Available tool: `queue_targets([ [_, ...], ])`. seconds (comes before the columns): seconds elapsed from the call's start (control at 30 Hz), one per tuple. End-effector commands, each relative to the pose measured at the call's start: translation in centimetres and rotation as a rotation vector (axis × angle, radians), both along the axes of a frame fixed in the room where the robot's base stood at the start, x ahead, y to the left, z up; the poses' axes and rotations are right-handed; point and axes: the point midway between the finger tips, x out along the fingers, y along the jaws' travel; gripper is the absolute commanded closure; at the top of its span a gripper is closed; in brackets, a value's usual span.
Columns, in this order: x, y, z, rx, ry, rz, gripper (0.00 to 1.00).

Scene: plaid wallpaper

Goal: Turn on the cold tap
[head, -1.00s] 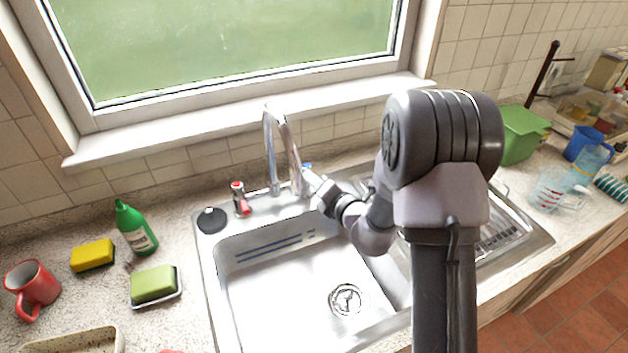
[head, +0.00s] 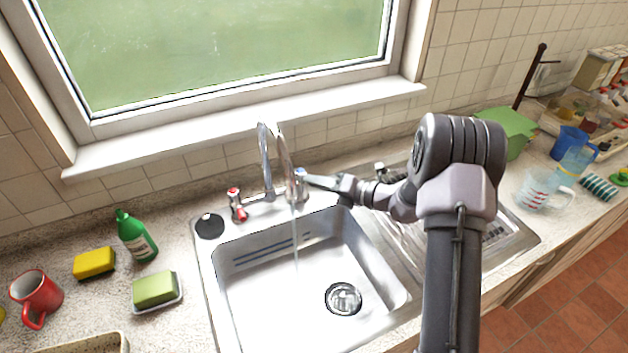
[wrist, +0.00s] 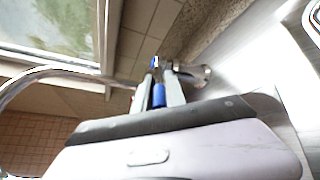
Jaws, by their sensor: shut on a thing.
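The cold tap (head: 300,172), marked blue, stands at the back of the sink to the right of the curved chrome spout (head: 266,160). My gripper (head: 311,179) reaches it from the right and is shut on its handle. In the wrist view, blue of the cold tap (wrist: 158,95) shows between the two fingers of my gripper (wrist: 158,76). The fingers hide part of the handle. A thin stream of water (head: 295,240) falls from the spout into the sink basin (head: 250,262). The red-marked hot tap (head: 236,204) stands left of the spout.
A black plug (head: 209,226) lies at the sink's back left corner. A green bottle (head: 135,236), yellow sponge (head: 94,263), green sponge (head: 155,288) and red mug (head: 37,296) stand on the left counter. The window sill (head: 240,132) is behind the spout. The basin is clear.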

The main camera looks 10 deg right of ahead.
Motion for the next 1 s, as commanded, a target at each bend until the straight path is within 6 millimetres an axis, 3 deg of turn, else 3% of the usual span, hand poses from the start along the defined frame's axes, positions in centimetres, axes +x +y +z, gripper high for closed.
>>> queue_targets([
  [0.67, 0.28, -0.34, 0.03, 0.001, -0.001, 0.067, 1.00],
  [0.7, 0.28, -0.34, 0.03, 0.001, -0.001, 0.067, 0.79],
  [0.8, 0.27, -0.33, 0.03, 0.001, -0.001, 0.067, 0.63],
  [1.0, 0.27, -0.31, 0.02, 0.001, -0.001, 0.067, 0.63],
])
